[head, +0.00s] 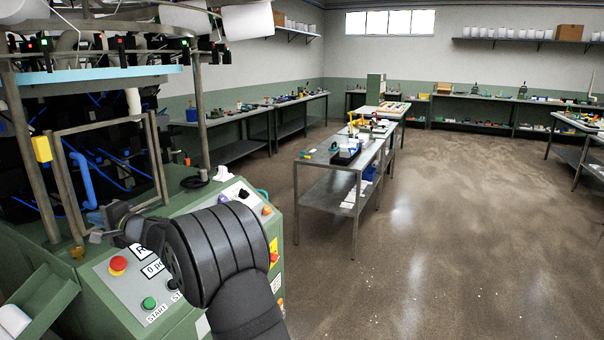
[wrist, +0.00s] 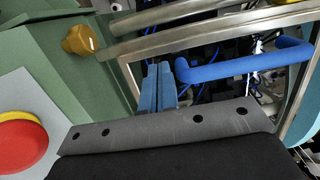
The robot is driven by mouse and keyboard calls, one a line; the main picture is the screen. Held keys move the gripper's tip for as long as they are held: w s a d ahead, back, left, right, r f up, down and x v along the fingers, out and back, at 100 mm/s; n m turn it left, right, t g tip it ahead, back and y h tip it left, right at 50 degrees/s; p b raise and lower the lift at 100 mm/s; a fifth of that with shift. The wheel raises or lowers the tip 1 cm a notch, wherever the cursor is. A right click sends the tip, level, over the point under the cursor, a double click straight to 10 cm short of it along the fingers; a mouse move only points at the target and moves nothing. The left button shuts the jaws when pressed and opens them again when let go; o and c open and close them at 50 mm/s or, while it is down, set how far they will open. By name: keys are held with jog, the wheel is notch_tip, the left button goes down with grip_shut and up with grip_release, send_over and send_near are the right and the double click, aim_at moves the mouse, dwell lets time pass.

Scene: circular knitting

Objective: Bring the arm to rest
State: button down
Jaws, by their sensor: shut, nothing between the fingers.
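My gripper shows in the wrist view (wrist: 158,72) as two blue-grey fingers pressed together, with nothing between them. It points toward the gate frame (wrist: 125,75) and blue handle (wrist: 240,66) of the green knitting machine. In the head view my dark arm rises from the bottom and reaches left over the machine's control panel (head: 124,288). There the gripper is small and partly hidden by the wrist, close to the panel's back edge. Whether it touches the machine, I cannot tell.
A red stop button (head: 118,264) and a green start button (head: 149,302) sit on the panel near my wrist. A brass knob (wrist: 78,40) is left of the fingers. A steel workbench (head: 330,166) with tools stands right of the machine. The floor (head: 450,220) beyond is clear.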

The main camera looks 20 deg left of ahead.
dwell(0.3)
jog(key=shift+s+a, duration=0.2)
jog(key=shift+a, duration=0.7)
jog(key=d, duration=1.3)
jog(key=a, duration=1.3)
jog(key=shift+a, duration=0.2)
jog(key=w+d, duration=0.2)
jog(key=d, duration=1.4)
jog(key=s+a+f+m+t, duration=0.1)
jog(key=s+a+m+t, duration=0.1)
jog(key=s+a, duration=0.4)
jog(key=s+t, duration=0.1)
jog(key=s, duration=0.3)
jog(key=shift+s+f, duration=0.3)
jog(key=shift+f, duration=0.05)
